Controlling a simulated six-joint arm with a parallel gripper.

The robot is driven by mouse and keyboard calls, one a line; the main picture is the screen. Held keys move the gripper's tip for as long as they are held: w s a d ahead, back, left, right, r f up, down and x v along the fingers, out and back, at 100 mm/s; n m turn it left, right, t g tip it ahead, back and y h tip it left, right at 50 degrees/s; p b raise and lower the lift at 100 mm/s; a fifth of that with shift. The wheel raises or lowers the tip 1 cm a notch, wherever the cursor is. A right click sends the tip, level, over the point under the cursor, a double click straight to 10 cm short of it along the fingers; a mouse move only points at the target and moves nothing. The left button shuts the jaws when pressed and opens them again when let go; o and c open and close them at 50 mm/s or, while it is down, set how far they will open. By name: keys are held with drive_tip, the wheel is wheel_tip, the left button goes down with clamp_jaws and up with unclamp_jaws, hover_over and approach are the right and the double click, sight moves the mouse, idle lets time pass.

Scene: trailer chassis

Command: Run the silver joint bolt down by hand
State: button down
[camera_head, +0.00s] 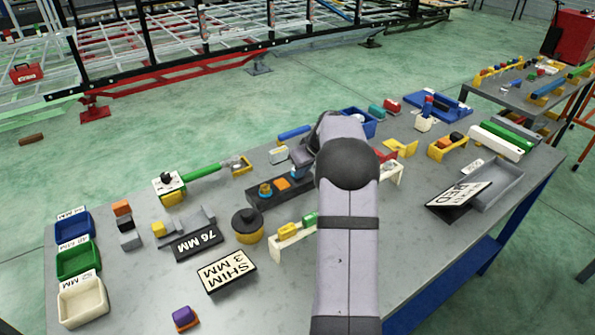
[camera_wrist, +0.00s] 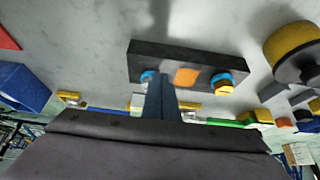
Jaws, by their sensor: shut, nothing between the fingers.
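A dark block (camera_head: 268,200) lies on the bench beside my arm. It carries an orange square (camera_head: 282,184), a blue and orange round fitting (camera_head: 265,190) at its left end and a blue fitting (camera_head: 296,173) at its right end. The block also shows in the wrist view (camera_wrist: 180,55), with the fitting nearest my fingers (camera_wrist: 147,77) partly hidden by them. My gripper (camera_wrist: 160,82) is shut and empty, its tips at or just over that fitting; I cannot tell whether they touch. A silver bolt cannot be made out clearly.
A black and yellow round piece (camera_head: 248,226) and a white stand (camera_head: 290,236) are nearby. A green-handled tool (camera_head: 200,173) lies to the left. A blue bin (camera_head: 358,122) stands behind my arm.

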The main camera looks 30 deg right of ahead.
wheel_tip(320, 180, up, 6)
drive_tip(key=p, duration=0.3)
drive_tip(key=shift+f, duration=0.25)
drive_tip(key=d+p, duration=0.1)
drive_tip(key=p, duration=0.1)
drive_tip(key=d+p, duration=0.2)
drive_tip(key=shift+r, duration=0.4)
drive_tip(key=shift+f, duration=0.1)
drive_tip(key=shift+f+b, duration=2.35)
drive_tip(key=shift+f, duration=1.1)
drive_tip(key=shift+w+a, duration=0.15)
drive_tip(key=shift+w, duration=0.1)
